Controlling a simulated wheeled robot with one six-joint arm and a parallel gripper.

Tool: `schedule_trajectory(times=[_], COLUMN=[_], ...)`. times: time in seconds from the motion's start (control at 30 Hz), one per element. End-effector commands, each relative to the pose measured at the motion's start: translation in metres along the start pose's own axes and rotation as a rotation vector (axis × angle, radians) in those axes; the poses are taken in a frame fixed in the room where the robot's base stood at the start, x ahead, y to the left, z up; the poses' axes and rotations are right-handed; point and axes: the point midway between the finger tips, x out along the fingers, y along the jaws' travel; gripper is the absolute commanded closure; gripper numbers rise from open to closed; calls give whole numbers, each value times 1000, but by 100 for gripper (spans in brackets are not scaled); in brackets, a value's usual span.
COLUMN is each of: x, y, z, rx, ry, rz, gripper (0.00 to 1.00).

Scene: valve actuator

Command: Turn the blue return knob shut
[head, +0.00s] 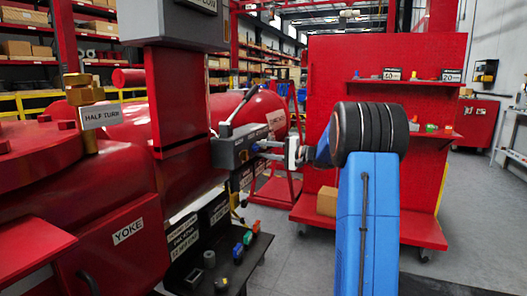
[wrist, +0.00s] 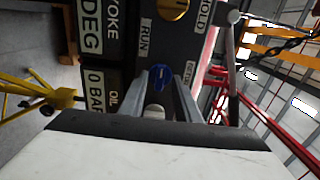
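The blue return knob (wrist: 160,78) shows in the wrist view on the dark face of the actuator block, between the RUN label and a partly hidden label on its right. My gripper (wrist: 162,84) has its two grey fingers on either side of the knob, with the tips close to it. I cannot tell whether they press on it. In the head view my gripper (head: 268,150) reaches left to the grey actuator block (head: 238,146), its fingers near the block's face. The knob is mostly hidden there.
A brass round part (wrist: 172,8) sits above the knob. A light lever (wrist: 231,60) stands to the right of the block. Below the block, a dark shelf (head: 250,262) holds several small coloured parts. A red tool cart (head: 325,75) stands behind my arm. Grey floor is open at right.

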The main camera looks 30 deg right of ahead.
Motion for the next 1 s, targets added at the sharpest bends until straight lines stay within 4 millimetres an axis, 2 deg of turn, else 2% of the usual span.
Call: schedule_trajectory(times=[0.3, 0.33, 0.43, 0.47, 0.77, 1.0], x=[3, 3, 3, 3, 2, 2], y=[0, 0, 0, 0, 0, 1], z=[0, 0, 0, 0, 0, 0], rx=[0, 0, 0, 0, 15, 112], ry=[0, 0, 0, 0, 0, 0], rz=[0, 0, 0, 0, 0, 1], gripper=[70, 73, 97, 100, 100, 100])
